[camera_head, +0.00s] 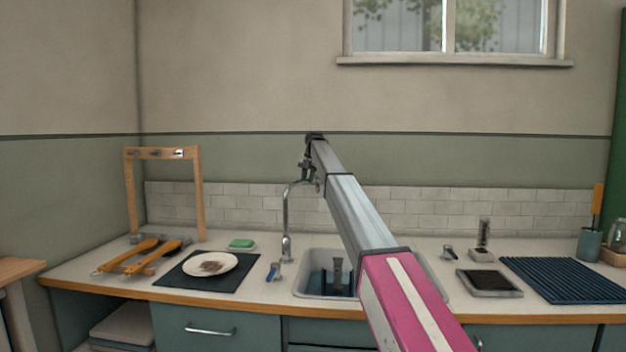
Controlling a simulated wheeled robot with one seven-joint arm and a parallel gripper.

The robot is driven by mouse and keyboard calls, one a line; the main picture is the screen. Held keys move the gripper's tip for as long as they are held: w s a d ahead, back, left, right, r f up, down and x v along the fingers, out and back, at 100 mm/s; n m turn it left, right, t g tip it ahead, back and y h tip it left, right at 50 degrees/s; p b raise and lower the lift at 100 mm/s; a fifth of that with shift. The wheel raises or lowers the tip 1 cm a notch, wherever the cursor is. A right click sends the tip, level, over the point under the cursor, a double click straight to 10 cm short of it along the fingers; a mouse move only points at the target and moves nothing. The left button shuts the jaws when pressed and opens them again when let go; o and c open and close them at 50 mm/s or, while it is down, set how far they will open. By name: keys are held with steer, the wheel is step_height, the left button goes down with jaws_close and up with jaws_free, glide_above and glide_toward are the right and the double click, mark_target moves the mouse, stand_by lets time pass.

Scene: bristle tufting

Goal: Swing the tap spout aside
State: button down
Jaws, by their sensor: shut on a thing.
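The silver tap (286,222) stands upright behind the left part of the sink. Its curved spout (293,184) bends over to the right at the top. My gripper (308,176) is at the right end of the spout and shut on it. My arm reaches in from the lower right and hides part of the gripper, the sink and the wall behind. The fingers are small in this view, so their exact contact on the spout is hard to see.
The sink basin (309,287) holds a dark upright object (338,273). Left are a white plate (210,265) on a dark mat (240,280), a green sponge (242,243), orange-handled tools (145,258) and a wooden frame (199,200). Right is a blue ribbed mat (565,280).

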steer(key=shift+w+a, duration=0.15)
steer(key=shift+a, duration=0.25)
steer(key=c, duration=1)
jaws_free()
steer(key=shift+o, duration=0.2)
steer(key=shift+r, duration=0.1)
step_height(320, 180, up, 10)
steer(key=d, duration=0.2)
steer(key=shift+s+r, duration=0.2)
steer(key=shift+s, duration=0.2)
